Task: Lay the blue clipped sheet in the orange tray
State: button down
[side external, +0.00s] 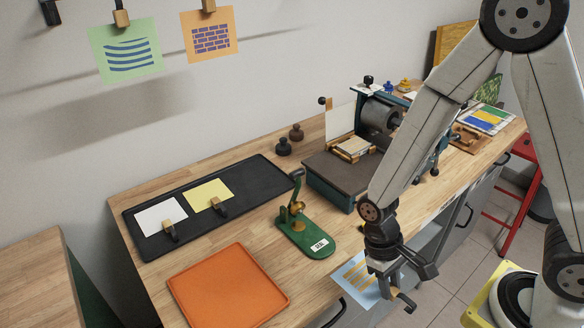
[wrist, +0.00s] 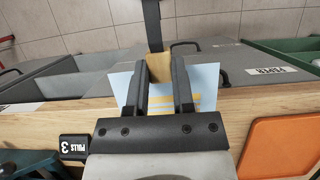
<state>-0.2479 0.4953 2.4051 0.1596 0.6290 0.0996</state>
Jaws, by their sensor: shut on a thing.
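The blue clipped sheet (side external: 356,280) is light blue with yellow-orange stripes. My gripper (side external: 396,282) is shut on its wooden-coloured clip and holds the sheet at the bench's front edge, right of the orange tray. In the wrist view, the sheet (wrist: 207,82) spreads behind both fingers of my gripper (wrist: 160,75), with the clip between them. The fingers hide part of the sheet. The flat orange tray (side external: 228,288) lies empty on the bench at the lower left. Its corner also shows at the right of the wrist view (wrist: 283,148).
A green hand press (side external: 305,235) stands between the orange tray and my gripper. A black tray (side external: 262,176) behind holds white (side external: 160,216) and yellow (side external: 208,193) clipped sheets. A blue printing press (side external: 335,175) stands at the back. Green (side external: 126,50) and orange (side external: 209,36) sheets hang above.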

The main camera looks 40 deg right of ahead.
jog(key=shift+w+a, duration=0.1)
jog(key=shift+w, duration=0.05)
dwell(0.4)
jog(key=w+a, duration=0.3)
jog(key=w, duration=0.1)
jog(key=w+a+r, duration=0.1)
jog(key=w+a, duration=0.7)
jog(key=w, duration=0.1)
jog(key=shift+r, duration=0.4)
notch_tip(320, 180, up, 4)
send_over(237, 308)
jog(key=w, duration=0.1)
jog(key=shift+w+r, duration=0.1)
jog(key=shift+w, duration=0.05)
jog(key=shift+f, duration=0.25)
jog(key=shift+f, duration=4.55)
jog(key=shift+f, duration=0.1)
jog(key=shift+c, duration=2)
grip_release()
